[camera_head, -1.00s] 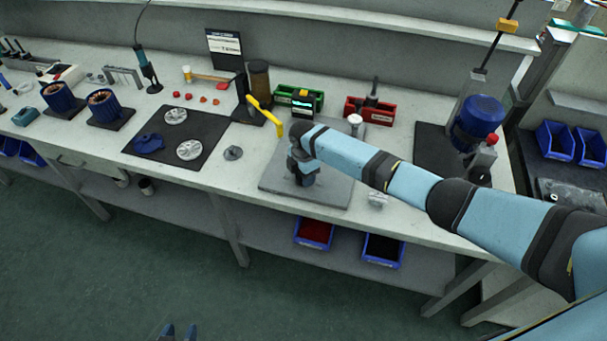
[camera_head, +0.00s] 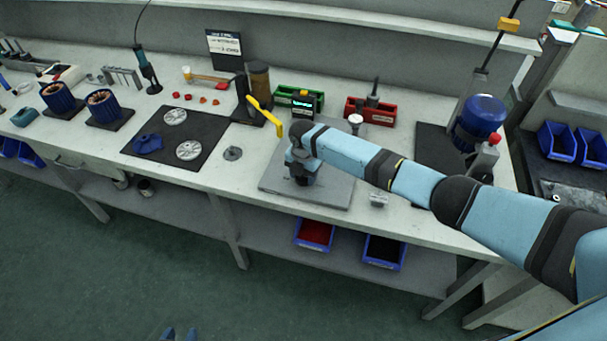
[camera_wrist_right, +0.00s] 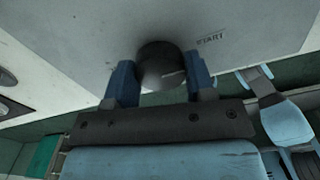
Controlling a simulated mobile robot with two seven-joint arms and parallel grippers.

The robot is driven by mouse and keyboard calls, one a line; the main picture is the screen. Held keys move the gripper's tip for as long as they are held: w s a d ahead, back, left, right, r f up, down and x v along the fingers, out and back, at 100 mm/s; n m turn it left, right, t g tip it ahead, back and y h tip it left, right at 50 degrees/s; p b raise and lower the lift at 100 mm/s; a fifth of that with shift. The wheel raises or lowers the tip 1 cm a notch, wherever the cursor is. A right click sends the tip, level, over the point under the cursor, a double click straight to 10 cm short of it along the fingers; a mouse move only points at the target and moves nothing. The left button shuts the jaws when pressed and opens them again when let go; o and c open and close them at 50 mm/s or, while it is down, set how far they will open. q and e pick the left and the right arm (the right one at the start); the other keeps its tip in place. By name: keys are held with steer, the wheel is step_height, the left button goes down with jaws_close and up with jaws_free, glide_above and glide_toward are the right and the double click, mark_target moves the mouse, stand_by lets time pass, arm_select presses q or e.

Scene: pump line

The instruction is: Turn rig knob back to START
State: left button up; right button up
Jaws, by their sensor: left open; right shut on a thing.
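The rig knob (camera_wrist_right: 160,68) is a dark round knob on a grey plate, seen in the right wrist view. A light line on it runs toward the right. The word START (camera_wrist_right: 211,39) is printed on the plate to the knob's upper right. My right gripper (camera_wrist_right: 159,62) has its blue fingers on both sides of the knob and is shut on it. In the head view my right gripper (camera_head: 303,178) is low over the grey rig plate (camera_head: 336,193), and the arm hides the knob. My left gripper (camera_head: 179,334) is open at the bottom edge, clear of the bench.
A yellow lever (camera_head: 264,109) stands just left of my right gripper. A green bin (camera_head: 290,92) with a small display and a red bin (camera_head: 380,115) stand behind the plate. A blue motor (camera_head: 481,117) is to the right. A black mat (camera_head: 205,125) with parts lies left.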

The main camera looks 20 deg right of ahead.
mark_target(304, 176)
stand_by(0.3)
steer(key=o, duration=0.9)
steer(key=shift+r, duration=0.1)
step_height(304, 176, up, 14)
steer(key=shift+f+b, duration=0.15)
steer(key=shift+b, duration=0.25)
steer(key=s+a+f+m+t+y+p, duration=0.1)
steer(key=s+a+f+m+t+y, duration=0.1)
steer(key=s+a+f+m, duration=0.4)
steer(key=s+a+f+m+t+y+p, duration=0.1)
steer(key=s+a+f+m+t+y, duration=0.15)
steer(key=s+f+m, duration=0.55)
steer(key=s+d+r+m+t, duration=0.1)
steer(key=s+d+m+t, duration=0.1)
steer(key=s, duration=0.5)
steer(key=s+d+m+t+h+p, duration=0.1)
steer(key=s+d+m+t, duration=0.1)
steer(key=s, duration=0.5)
steer(key=s+d+r+m+t+p, duration=0.1)
steer(key=s+d+m+t, duration=0.1)
steer(key=s+d+m, duration=0.2)
steer(key=shift+s+d+r+m+t, duration=0.2)
steer(key=shift+s+m, duration=0.25)
steer(key=shift+s, duration=0.3)
steer(key=shift+s+d+r+m+t, duration=0.15)
steer(key=shift+s+m, duration=0.3)
steer(key=shift+s, duration=0.3)
